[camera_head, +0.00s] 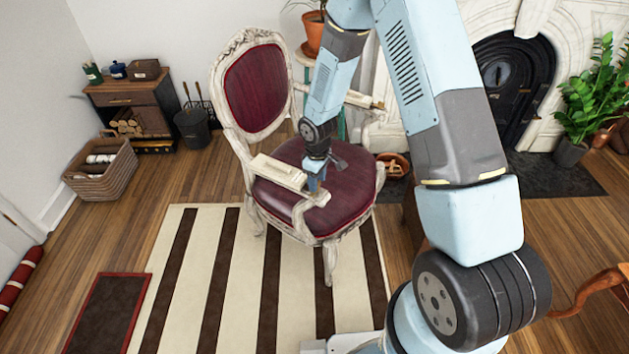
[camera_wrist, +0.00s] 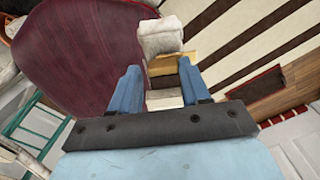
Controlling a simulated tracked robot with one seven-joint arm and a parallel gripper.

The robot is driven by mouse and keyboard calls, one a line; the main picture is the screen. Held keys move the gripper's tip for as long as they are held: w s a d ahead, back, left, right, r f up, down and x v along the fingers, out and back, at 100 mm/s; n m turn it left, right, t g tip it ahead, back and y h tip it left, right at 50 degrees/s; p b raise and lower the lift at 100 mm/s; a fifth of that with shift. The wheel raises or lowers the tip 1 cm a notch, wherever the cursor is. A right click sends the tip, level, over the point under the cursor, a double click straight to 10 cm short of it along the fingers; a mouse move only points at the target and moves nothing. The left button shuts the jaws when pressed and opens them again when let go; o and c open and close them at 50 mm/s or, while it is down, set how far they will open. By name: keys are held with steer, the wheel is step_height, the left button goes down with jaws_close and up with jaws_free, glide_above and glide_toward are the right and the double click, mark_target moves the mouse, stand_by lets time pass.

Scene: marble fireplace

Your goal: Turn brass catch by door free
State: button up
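My gripper (camera_head: 316,184) points down at the front end of the white chair's near armrest (camera_head: 278,170). In the wrist view its two blue fingers (camera_wrist: 161,72) are spread apart. The armrest's pale end (camera_wrist: 160,37) and a gold-coloured strip (camera_wrist: 180,61) show at and beyond the fingertips. I cannot tell whether the fingers touch them, or whether the strip is the brass catch. A small gold-coloured piece (camera_head: 378,104) also shows at the end of the far armrest. The door is perhaps the pale panel (camera_head: 12,240) at the left edge; no catch is distinguishable there.
The carved chair with its dark red seat (camera_head: 325,200) stands partly on a striped rug (camera_head: 190,290). A basket (camera_head: 103,168), a small cabinet (camera_head: 130,98) and a dark bucket (camera_head: 192,127) stand at the back left. The black fireplace (camera_head: 515,80) and a plant (camera_head: 595,100) are right.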

steer(key=shift+o, duration=1.2)
steer(key=shift+s, duration=0.15)
step_height(320, 180, up, 14)
steer(key=shift+f, duration=0.2)
steer(key=shift+r, duration=0.1)
